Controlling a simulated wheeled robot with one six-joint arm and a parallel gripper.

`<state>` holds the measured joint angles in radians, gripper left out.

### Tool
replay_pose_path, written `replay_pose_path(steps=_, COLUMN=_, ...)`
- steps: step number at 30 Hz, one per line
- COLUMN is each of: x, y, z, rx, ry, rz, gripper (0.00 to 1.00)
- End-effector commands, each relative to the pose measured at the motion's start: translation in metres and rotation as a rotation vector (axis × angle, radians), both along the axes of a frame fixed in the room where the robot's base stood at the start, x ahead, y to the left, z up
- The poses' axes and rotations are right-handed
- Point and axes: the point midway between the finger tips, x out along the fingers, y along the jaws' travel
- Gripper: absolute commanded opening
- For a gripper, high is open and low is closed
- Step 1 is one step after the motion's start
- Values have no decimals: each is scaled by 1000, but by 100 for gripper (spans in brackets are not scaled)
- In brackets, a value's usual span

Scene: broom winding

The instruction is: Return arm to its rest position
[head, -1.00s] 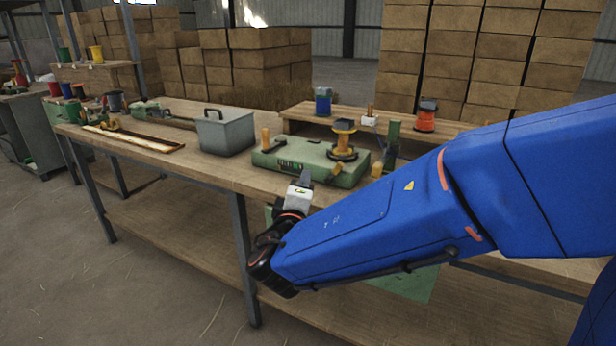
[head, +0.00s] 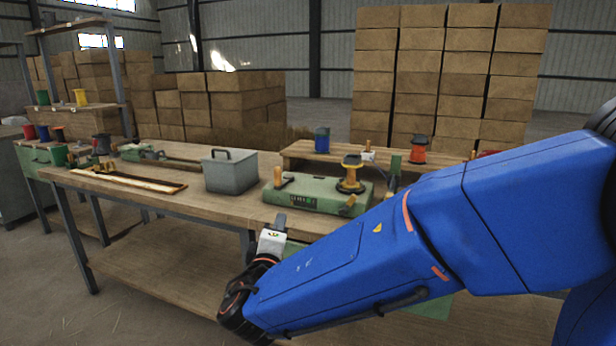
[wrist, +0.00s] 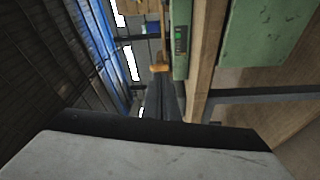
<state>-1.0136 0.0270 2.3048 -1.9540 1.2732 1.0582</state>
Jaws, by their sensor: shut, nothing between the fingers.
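My gripper (head: 279,222) is in front of the workbench's near edge in the head view, at the end of my blue arm. It is shut and holds nothing. My arm hides part of the bench's right side.
A grey lidded box (head: 230,172) stands left of the machine. A raised wooden shelf (head: 300,150) behind it carries a blue spool (head: 322,140) and a red spool (head: 419,150). A long wooden tray (head: 130,180) lies at the left. Floor in front of the bench is clear.

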Motion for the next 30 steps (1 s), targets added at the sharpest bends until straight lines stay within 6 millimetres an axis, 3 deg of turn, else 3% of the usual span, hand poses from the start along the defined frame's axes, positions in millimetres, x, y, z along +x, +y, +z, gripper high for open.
replay_pose_path(steps=10, x=9, y=-71, z=-4, rx=20, ry=86, rz=-147, gripper=0)
replay_pose_path(steps=14, x=9, y=-113, z=-7, rx=38, ry=140, rz=-233, gripper=0)
replay_pose_path(steps=17, x=6, y=-154, z=-13, rx=60, ry=200, rz=-316, gripper=0)
replay_pose_path(steps=24, x=-34, y=-278, z=-39, rx=179, ry=421, rz=-566, gripper=0)
replay_pose_path(steps=30, x=-88, y=-348, z=-66, rx=329, ry=605, rz=-716, gripper=0)
